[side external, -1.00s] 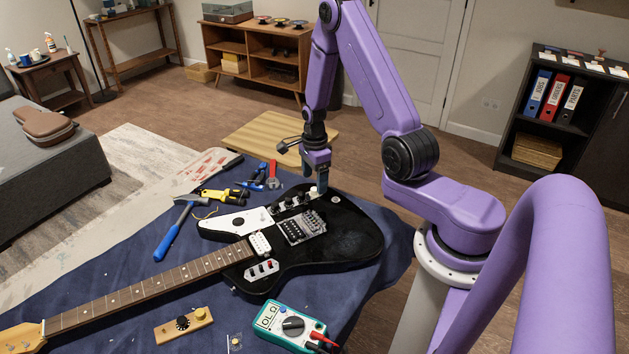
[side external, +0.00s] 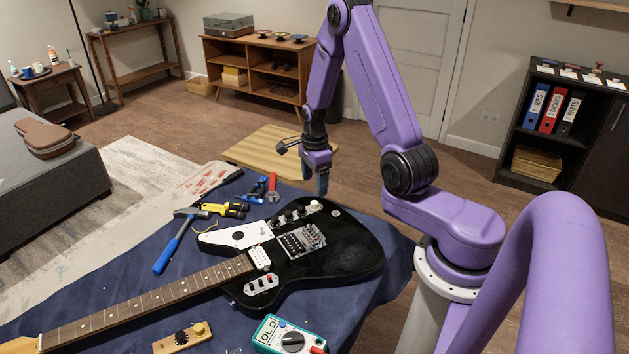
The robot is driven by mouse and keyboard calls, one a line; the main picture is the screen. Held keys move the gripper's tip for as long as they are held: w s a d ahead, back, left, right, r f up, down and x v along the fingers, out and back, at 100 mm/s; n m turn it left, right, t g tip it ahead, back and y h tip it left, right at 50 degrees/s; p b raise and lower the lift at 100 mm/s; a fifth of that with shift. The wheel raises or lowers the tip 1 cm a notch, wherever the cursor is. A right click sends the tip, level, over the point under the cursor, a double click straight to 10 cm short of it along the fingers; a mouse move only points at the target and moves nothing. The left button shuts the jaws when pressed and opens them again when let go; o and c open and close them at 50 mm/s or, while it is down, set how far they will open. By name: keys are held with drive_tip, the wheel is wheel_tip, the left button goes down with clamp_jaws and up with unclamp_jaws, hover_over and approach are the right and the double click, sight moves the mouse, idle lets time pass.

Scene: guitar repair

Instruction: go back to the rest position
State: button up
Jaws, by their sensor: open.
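My gripper (side external: 320,186) is in the side external view, pointing down just beyond the far edge of the guitar body. It is open, and I see nothing between its fingers. The black electric guitar (side external: 345,250) lies flat on the blue cloth (side external: 130,265), its neck reaching to the lower left. A white knob (side external: 315,205) and several dark knobs sit along the guitar's far edge, close to the gripper in the picture. The gap between the fingertips and the guitar is hard to judge from this angle.
A multimeter (side external: 288,336) and a wooden block with knobs (side external: 182,340) lie in front. The air above the guitar is clear.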

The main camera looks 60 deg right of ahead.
drive_tip(key=shift+w+a+r+n, duration=0.15)
drive_tip(key=shift+a+r+n, duration=0.05)
drive_tip(key=shift+a+n, duration=0.1)
drive_tip(key=s+a+r+n, duration=0.3)
drive_tip(key=a+r+n, duration=0.2)
drive_tip(key=a+n, duration=0.4)
drive_tip(key=s+a+r+n, duration=0.2)
drive_tip(key=a+r+n, duration=0.4)
drive_tip(key=a+n, duration=0.25)
drive_tip(key=s+a+r+n, duration=0.2)
drive_tip(key=s+r+n, duration=0.1)
drive_tip(key=s+n, duration=0.6)
drive_tip(key=s+a+r+n, duration=0.2)
drive_tip(key=s+n, duration=0.7)
drive_tip(key=s, duration=0.2)
drive_tip(key=shift+r, duration=0.4)
drive_tip(key=shift+n, duration=0.25)
